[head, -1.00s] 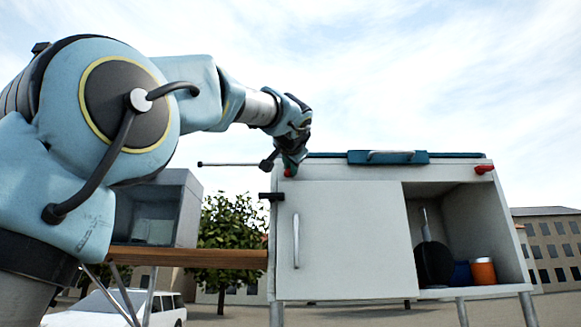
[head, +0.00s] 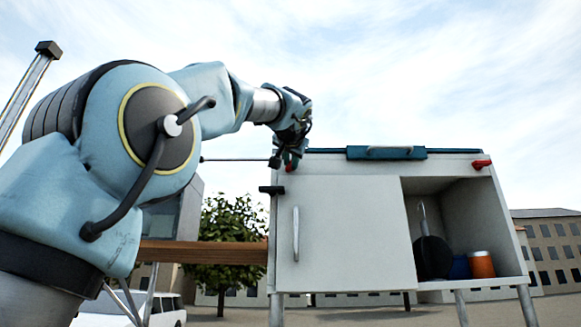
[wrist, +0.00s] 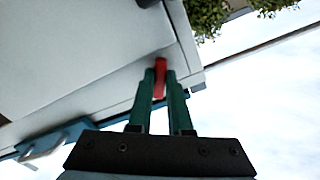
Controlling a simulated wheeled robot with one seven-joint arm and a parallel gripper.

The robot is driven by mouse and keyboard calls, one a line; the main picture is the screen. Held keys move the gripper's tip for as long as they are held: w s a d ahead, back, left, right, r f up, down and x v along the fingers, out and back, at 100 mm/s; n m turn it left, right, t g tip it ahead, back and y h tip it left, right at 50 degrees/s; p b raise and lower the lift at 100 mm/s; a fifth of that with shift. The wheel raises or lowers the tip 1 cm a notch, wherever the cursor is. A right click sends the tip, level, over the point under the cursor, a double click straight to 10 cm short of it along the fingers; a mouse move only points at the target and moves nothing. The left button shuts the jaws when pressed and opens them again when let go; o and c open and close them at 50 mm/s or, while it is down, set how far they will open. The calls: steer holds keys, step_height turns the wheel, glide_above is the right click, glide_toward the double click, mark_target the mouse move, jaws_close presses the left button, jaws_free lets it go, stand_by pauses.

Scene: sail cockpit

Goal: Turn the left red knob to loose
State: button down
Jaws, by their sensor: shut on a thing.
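The left red knob (head: 289,167) is at the top left corner of the white cabinet front (head: 340,240). Only a small part of it shows under my gripper (head: 291,161) in the head view. In the wrist view the knob (wrist: 160,72) is a red bar between the two green fingers of my gripper (wrist: 161,86), which are shut on it. A second red knob (head: 481,164) is at the cabinet's top right.
A blue lid or latch with a handle (head: 386,153) is on top of the cabinet. A sliding door handle (head: 296,234) and a dark peg (head: 271,190) are below the left knob. An open bay at right holds an orange container (head: 482,265) and a dark pan (head: 433,258).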

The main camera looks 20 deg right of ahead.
steer(key=n+b, duration=0.2)
steer(key=n, duration=0.3)
steer(key=shift+d+f+n+b, duration=0.1)
steer(key=shift+n+b, duration=0.2)
steer(key=shift+n, duration=0.1)
steer(key=shift+s, duration=0.1)
stand_by(0.3)
steer(key=c, duration=1.1)
jaws_free()
steer(key=shift+s, duration=0.1)
steer(key=b+v, duration=0.5)
steer(key=v, duration=0.5)
steer(key=shift+s, duration=0.25)
